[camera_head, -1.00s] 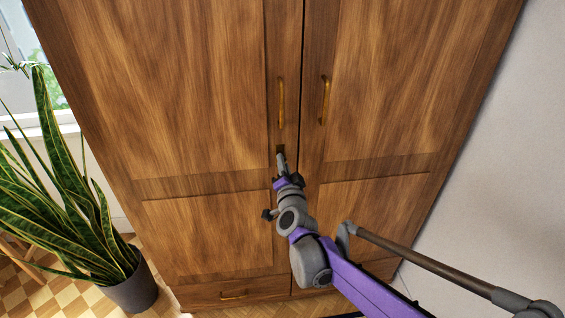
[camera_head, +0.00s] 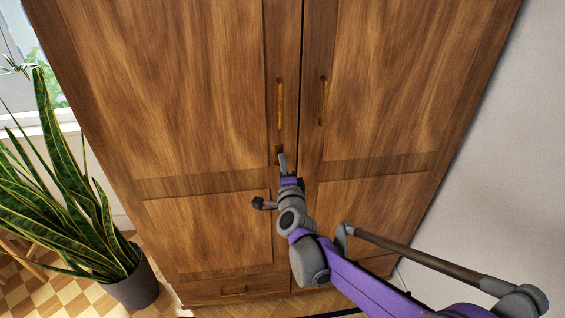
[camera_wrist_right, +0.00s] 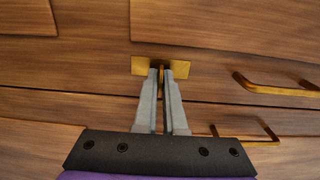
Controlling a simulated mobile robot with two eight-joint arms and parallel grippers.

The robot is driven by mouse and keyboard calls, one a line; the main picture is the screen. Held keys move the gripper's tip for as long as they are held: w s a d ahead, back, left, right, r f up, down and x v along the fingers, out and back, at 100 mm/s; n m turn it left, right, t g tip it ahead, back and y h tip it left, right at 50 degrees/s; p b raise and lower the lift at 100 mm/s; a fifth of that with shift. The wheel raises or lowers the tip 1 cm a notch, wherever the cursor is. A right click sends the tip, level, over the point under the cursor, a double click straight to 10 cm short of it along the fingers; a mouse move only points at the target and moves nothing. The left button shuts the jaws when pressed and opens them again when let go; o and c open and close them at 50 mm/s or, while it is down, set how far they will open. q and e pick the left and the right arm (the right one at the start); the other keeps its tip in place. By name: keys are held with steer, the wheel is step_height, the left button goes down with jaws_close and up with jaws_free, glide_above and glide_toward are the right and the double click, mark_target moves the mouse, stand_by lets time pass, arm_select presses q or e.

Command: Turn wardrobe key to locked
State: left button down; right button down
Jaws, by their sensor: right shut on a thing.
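The wooden wardrobe (camera_head: 200,90) has two doors, each with a brass handle. The brass lock plate (camera_wrist_right: 179,67) sits on the left door, below that door's handle. The key (camera_wrist_right: 161,72) shows as a thin brass sliver at the plate, between my fingertips; most of it is hidden. My right gripper (camera_head: 282,158) is at the lock, and its fingers (camera_wrist_right: 161,76) are shut on the key. In the head view the fingers hide most of the plate and key. My left gripper is not in view.
The left door handle (camera_head: 281,103) and right door handle (camera_head: 323,100) stick out above the lock. A potted snake plant (camera_head: 60,200) stands left of the wardrobe. A white wall (camera_head: 500,170) is at the right.

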stand_by(0.5)
steer(key=c, duration=1)
jaws_free()
steer(key=shift+c, duration=0.2)
steer(key=shift+s, duration=0.1)
steer(key=s+d+b, duration=0.1)
steer(key=s, duration=0.9)
steer(key=shift+s+d, duration=0.15)
steer(key=shift+s, duration=0.15)
